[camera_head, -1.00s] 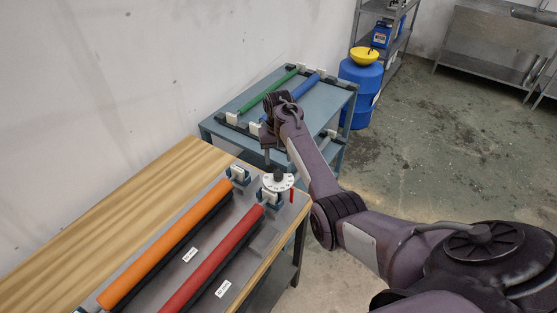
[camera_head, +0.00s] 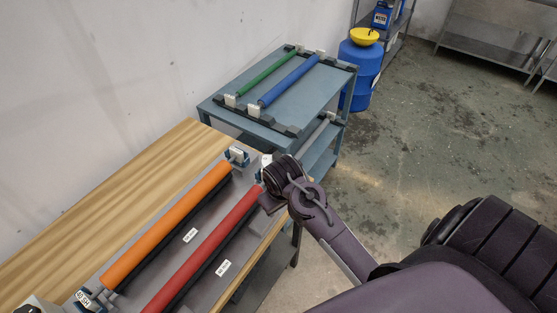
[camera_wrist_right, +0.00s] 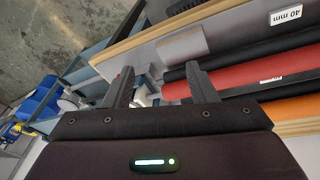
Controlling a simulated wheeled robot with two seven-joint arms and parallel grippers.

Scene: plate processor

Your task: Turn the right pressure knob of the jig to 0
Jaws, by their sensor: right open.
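The jig (camera_head: 205,238) is a grey plate on the wooden bench, carrying an orange roller (camera_head: 165,222) and a red roller (camera_head: 205,250). The right knob and its dial, at the far end by the red roller, are hidden behind my right wrist in the head view. The fingers of my right gripper are also hidden there. In the right wrist view my right gripper (camera_wrist_right: 160,75) is open, its two dark fingers apart near the end of the red roller (camera_wrist_right: 235,82). Pale parts (camera_wrist_right: 146,94) show between the fingers; I cannot tell whether they include the knob. My left gripper is not in view.
A blue-grey cart (camera_head: 290,95) with a green roller (camera_head: 268,70) and a blue roller (camera_head: 290,80) stands beyond the bench. A blue barrel (camera_head: 360,75) is behind it. The wall borders the bench on the left. Floor (camera_head: 430,130) is open at right.

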